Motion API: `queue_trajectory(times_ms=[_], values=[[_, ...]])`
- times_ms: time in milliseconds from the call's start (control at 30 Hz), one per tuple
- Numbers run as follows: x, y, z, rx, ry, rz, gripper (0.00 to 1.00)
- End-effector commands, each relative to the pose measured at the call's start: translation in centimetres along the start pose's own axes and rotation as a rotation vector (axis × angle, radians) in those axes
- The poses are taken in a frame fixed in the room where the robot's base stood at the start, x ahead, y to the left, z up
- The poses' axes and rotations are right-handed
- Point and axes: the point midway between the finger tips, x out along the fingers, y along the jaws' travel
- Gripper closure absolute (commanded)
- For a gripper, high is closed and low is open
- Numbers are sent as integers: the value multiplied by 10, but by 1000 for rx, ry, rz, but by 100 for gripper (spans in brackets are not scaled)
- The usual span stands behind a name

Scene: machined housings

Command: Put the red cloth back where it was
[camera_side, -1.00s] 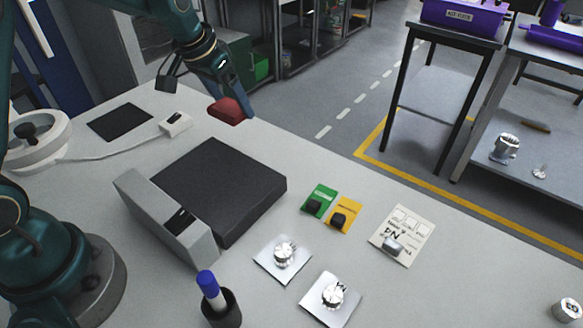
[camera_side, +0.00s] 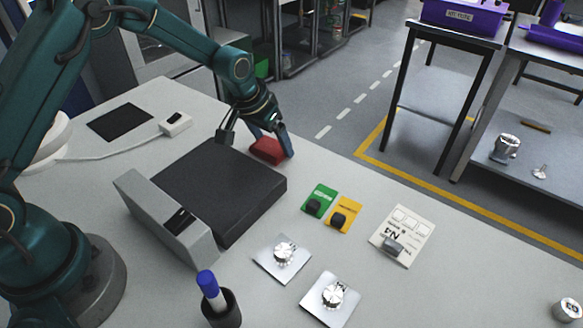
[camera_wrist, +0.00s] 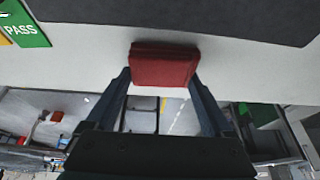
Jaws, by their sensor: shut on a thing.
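The red cloth (camera_side: 267,150) is a folded block at the back edge of the grey table, just behind the dark flat plate of the scale-like device. My gripper (camera_side: 277,143) is shut on it, with a finger showing at its right side. In the wrist view the red cloth (camera_wrist: 163,65) sits between the two fingertips of my gripper (camera_wrist: 165,78). The pale table top lies beyond it. I cannot tell whether the cloth touches the table or hangs just above it.
The dark-plated device (camera_side: 222,188) stands close in front of the cloth. A green card (camera_side: 320,200) and a yellow card (camera_side: 342,213) lie to the right, with a white label sheet (camera_side: 402,235) beyond. A black mat (camera_side: 120,122) and small white box (camera_side: 175,124) lie left.

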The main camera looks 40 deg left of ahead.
Motion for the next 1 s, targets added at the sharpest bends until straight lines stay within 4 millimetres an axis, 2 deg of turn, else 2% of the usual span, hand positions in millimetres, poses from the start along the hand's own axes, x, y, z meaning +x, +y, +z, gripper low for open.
queue_trajectory(times_ms=[200,233,267,533,667,767,1000], values=[[2,0,1,0,-1,0,66],[3,0,1,0,-1,0,10],[2,0,1,0,-1,0,0],[1,0,0,0,0,0,0],[-8,0,-1,0,2,0,0],[-21,0,-2,0,4,0,0],[-66,0,-1,0,5,0,0]])
